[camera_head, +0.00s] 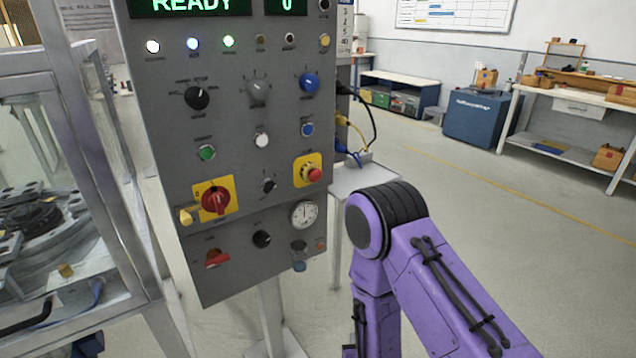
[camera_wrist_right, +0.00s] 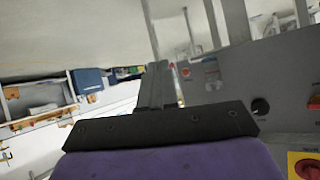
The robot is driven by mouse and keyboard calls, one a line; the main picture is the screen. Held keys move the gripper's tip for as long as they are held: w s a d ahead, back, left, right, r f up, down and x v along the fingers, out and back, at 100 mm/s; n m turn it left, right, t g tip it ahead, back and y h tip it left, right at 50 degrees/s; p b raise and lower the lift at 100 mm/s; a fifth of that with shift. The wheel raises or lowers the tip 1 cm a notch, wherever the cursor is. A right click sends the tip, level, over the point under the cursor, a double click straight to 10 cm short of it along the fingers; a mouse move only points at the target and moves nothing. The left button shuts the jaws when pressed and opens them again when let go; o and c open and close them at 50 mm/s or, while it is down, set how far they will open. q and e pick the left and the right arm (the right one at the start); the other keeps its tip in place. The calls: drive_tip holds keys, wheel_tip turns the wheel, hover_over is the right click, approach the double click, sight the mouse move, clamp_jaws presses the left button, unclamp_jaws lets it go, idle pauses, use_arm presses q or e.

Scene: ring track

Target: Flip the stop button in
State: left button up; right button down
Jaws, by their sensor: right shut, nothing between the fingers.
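The stop button (camera_head: 313,174) is a red mushroom-shaped button on a yellow plate, at the right side of the grey control panel (camera_head: 232,130). I cannot tell from here whether it is pressed in. My purple right arm stands to the right of and below the panel in the head view, and its hand is mostly out of the picture. In the wrist view my right gripper (camera_wrist_right: 158,80) has its grey fingers together with nothing between them, apart from the panel. The stop button cannot be made out in that view. My left gripper is not in view.
A red rotary switch (camera_head: 215,199) on a yellow plate and a red lever (camera_head: 217,258) sit left of the button. A gauge (camera_head: 304,214) and a small glass cup (camera_head: 299,257) are below it. A small shelf (camera_head: 362,178) juts out beside the panel. The floor at right is clear.

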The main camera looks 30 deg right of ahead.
sight(316, 176)
drive_tip(key=w+d+r+t+h+b, duration=0.15)
drive_tip(key=w+r+t, duration=0.25)
drive_tip(key=w+r, duration=0.5)
drive_tip(key=w+d+r+m+t+h, duration=0.1)
drive_tip(key=r+t+h, duration=0.1)
drive_tip(key=r, duration=0.5)
drive_tip(key=w+d+r+m+t+h+b, duration=0.1)
drive_tip(key=w+r+h, duration=0.1)
drive_tip(key=r, duration=0.5)
drive_tip(key=w+d+r+m+t+h, duration=0.1)
drive_tip(key=r+t+h, duration=0.1)
drive_tip(key=r, duration=0.5)
drive_tip(key=shift+w+d+r+m+t+h+b, duration=0.3)
drive_tip(key=shift+m+h+b, duration=0.1)
drive_tip(key=shift+h, duration=0.15)
drive_tip(key=w, duration=0.8)
drive_tip(key=shift+w+a, duration=0.4)
drive_tip(key=shift+f, duration=0.1)
drive_tip(key=shift+w, duration=0.4)
